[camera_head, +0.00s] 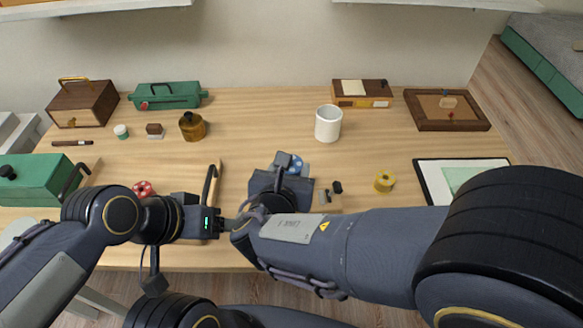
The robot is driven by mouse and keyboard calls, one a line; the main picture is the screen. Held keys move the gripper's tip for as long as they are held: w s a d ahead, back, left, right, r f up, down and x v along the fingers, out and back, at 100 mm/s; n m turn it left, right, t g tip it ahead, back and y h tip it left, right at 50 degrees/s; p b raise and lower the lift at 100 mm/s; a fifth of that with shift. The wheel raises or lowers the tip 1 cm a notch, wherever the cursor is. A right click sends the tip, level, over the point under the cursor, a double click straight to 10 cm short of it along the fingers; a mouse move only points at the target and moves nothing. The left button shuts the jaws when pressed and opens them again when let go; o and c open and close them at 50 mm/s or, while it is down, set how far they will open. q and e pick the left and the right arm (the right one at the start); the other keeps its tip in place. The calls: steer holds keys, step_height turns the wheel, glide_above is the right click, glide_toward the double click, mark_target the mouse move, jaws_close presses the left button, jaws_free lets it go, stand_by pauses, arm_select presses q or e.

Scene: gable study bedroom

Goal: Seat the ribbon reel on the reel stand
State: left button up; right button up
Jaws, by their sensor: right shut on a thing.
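A blue reel (297,164) shows at the fingertips of my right gripper (287,168), which is shut on it above the middle of the desk. The gripper hides part of the reel. A red reel (143,188) sits at the left behind my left arm, and a yellow reel (384,182) lies on the desk to the right. My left gripper (230,227) is low at the desk's front, near my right wrist; its jaws are too covered to read. I cannot make out the reel stand for certain; my arms hide much of the front middle.
A white mug (328,123) stands behind the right gripper. Small dark pieces (337,187) lie to its right. A framed sheet (457,176), a corkboard tray (447,110), a brass pot (193,126) and a green toolbox (40,181) surround the work area. The desk's middle back is clear.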

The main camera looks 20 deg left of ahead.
arm_select(q)
steer(key=shift+f+b, duration=2.35)
steer(key=shift+f, duration=0.15)
arm_select(e)
steer(key=shift+f, duration=2.75)
arm_select(q)
steer(key=shift+f, duration=0.2)
steer(key=shift+f+b, duration=2)
steer(key=shift+b, duration=0.2)
arm_select(e)
steer(key=shift+f, duration=2.1)
steer(key=o, duration=1)
steer(key=shift+r, duration=0.1)
arm_select(q)
steer(key=shift+r, duration=0.15)
arm_select(e)
steer(key=shift+o, duration=0.2)
steer(key=shift+r, duration=0.1)
